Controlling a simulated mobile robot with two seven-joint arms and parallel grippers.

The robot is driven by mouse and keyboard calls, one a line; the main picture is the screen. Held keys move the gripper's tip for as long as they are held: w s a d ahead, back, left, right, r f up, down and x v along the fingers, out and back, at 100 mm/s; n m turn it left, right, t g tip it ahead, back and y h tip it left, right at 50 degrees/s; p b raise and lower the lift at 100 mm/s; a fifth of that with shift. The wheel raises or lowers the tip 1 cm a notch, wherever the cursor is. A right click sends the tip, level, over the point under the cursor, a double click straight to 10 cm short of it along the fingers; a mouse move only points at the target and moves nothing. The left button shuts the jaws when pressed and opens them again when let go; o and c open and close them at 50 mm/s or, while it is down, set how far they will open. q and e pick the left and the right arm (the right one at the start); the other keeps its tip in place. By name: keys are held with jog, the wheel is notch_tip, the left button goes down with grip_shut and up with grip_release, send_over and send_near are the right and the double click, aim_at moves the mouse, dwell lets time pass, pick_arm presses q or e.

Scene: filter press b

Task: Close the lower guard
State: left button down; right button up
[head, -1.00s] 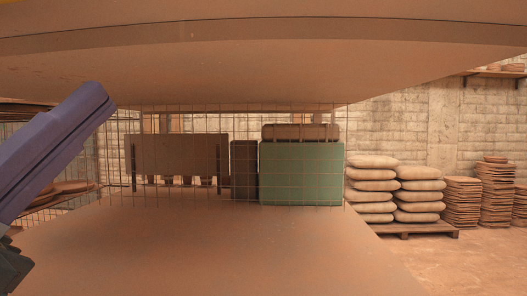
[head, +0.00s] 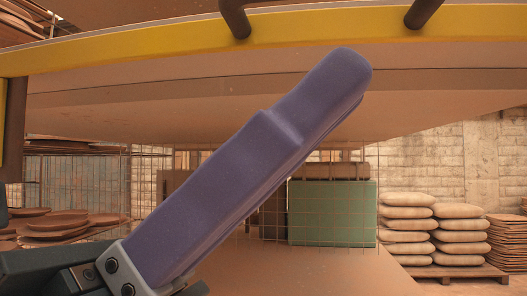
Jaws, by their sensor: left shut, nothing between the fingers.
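A yellow bar (head: 320,22) spans the top of the head view, with two dark curved handle-like pieces rising from it. It may be an edge of the lower guard, but I cannot tell for sure. A wire mesh panel (head: 75,190) stands behind the opening. My left gripper (head: 345,82) reaches from the lower left toward the upper middle. Its purple fingers are together and empty. The fingertips show in front of the wide overhead plate, below the yellow bar; I cannot tell whether they touch anything. My right gripper is not in view.
A wide brown plate (head: 440,80) hangs above a flat surface (head: 320,275), with an open gap between. Beyond the mesh stands a green box (head: 335,212). Stacked sacks (head: 405,225) stand on a pallet at right. Round brown discs (head: 60,225) lie at left.

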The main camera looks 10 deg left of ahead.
pick_arm(q)
jog(key=shift+w+r+p, duration=0.2)
jog(key=shift+r+p, duration=0.15)
jog(key=shift+r, duration=0.45)
jog(key=shift+w+r+p, duration=0.15)
jog(key=shift+r+p, duration=0.15)
jog(key=shift+r, duration=0.5)
jog(key=shift+a, duration=0.1)
notch_tip(320, 180, up, 10)
jog(key=f+p, duration=0.1)
jog(key=p, duration=0.5)
send_over(292, 47)
jog(key=s, duration=0.5)
jog(key=shift+r, duration=0.35)
